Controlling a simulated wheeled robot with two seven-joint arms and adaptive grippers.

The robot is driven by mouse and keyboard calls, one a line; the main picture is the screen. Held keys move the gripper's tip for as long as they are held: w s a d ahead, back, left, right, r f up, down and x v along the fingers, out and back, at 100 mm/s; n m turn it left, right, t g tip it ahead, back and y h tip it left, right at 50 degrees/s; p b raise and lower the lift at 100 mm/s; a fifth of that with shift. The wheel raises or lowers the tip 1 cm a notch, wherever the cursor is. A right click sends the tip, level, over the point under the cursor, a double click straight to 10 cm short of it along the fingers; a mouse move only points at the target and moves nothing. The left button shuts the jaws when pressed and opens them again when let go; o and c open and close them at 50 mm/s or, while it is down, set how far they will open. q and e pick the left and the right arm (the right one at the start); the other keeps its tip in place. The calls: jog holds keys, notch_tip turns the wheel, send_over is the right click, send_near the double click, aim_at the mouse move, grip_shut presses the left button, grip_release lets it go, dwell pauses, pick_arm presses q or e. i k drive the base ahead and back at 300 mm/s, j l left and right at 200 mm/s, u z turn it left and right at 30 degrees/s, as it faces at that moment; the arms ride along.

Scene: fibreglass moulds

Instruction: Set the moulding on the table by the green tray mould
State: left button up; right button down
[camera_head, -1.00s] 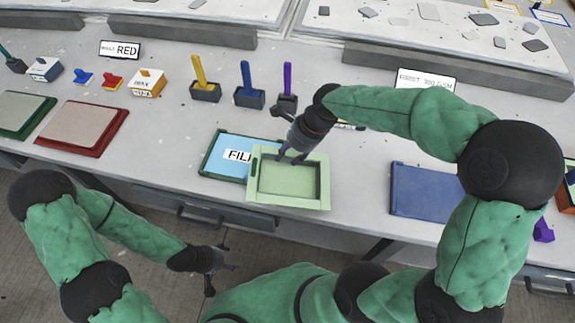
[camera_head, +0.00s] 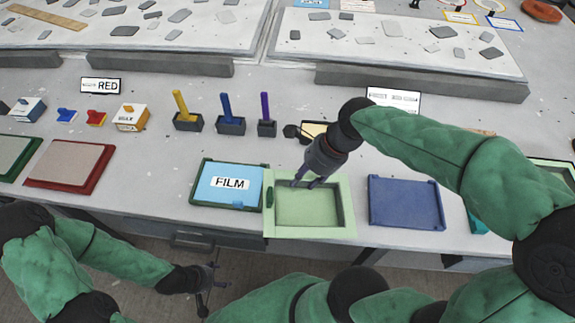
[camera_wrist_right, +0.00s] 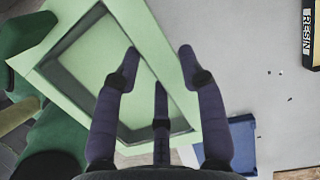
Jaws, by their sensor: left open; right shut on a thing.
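The moulding, a light green rectangular tray (camera_head: 309,231), is in my right gripper (camera_head: 307,181), which is shut on its rim side from above. It shows at the near table edge, between the FILM mould and the blue tray; I cannot tell whether it touches the table. In the right wrist view the tray (camera_wrist_right: 150,25) lies under the right gripper's fingers (camera_wrist_right: 158,65). My left gripper (camera_head: 210,278) is open and empty, low in front of the table. A dark green-rimmed mould (camera_head: 14,158) is at the far left; another green-edged tray (camera_head: 562,168) is partly hidden at the right.
A green-framed mould with blue FILM sheet (camera_head: 228,184) is left of the moulding. A blue tray (camera_head: 405,203) is to its right. A red-rimmed mould (camera_head: 68,165) lies further left. Tool holders (camera_head: 230,125) stand behind. A RESIN box (camera_wrist_right: 311,32) shows in the wrist view.

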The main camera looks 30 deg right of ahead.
aim_at(156, 177)
jog(key=i+j+u, duration=0.25)
jog(key=j, duration=0.35)
jog(key=i+j+u, duration=0.25)
jog(key=i+j, duration=0.25)
